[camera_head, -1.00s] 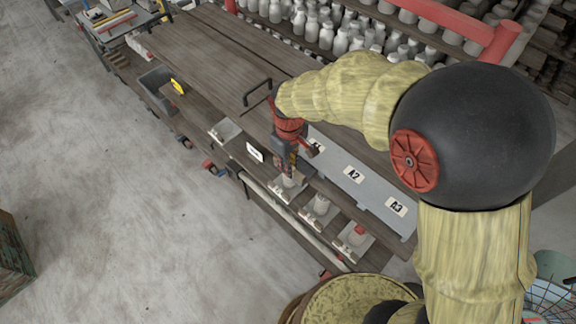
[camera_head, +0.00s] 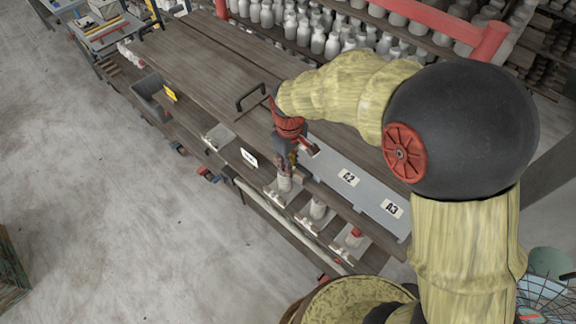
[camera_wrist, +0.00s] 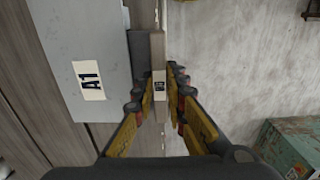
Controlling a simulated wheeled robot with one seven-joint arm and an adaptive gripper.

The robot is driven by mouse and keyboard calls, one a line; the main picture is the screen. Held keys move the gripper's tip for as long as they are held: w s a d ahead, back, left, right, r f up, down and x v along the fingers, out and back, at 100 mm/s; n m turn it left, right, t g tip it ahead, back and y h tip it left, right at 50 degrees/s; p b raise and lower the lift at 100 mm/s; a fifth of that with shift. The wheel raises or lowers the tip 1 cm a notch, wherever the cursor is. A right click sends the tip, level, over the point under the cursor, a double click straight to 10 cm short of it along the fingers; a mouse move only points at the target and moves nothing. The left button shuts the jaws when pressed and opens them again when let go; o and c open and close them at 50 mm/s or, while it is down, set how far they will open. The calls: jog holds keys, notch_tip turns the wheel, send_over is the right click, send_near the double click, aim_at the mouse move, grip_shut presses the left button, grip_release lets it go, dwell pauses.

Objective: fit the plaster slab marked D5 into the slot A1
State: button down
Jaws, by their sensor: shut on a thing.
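The plaster slab (camera_wrist: 157,52) shows in the wrist view as a narrow pale beige bar seen edge-on, with a small dark mark too small to read. My gripper (camera_wrist: 160,92) is shut on it, with yellow-and-black fingers on both sides. The grey panel (camera_wrist: 70,30) with the A1 label (camera_wrist: 90,80) lies just left of the slab. A dark grey strip lies between panel and slab; I cannot tell if the slab touches it. In the head view my gripper (camera_head: 287,160) is over the bench's front edge and hides the A1 label. The slab is not clear there.
The A2 label (camera_head: 348,178) and A3 label (camera_head: 392,209) sit further right on the grey panel. Small stands with pale pieces (camera_head: 317,210) line the bench front. A black handle (camera_head: 252,95) rises behind my gripper. Many white bottles (camera_head: 290,30) fill the back shelf.

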jog(key=shift+w+d, duration=0.5)
jog(key=shift+w, duration=0.05)
jog(key=c, duration=1.7)
grip_release()
jog(key=shift+c, duration=0.2)
notch_tip(320, 180, up, 12)
jog(key=shift+s, duration=0.1)
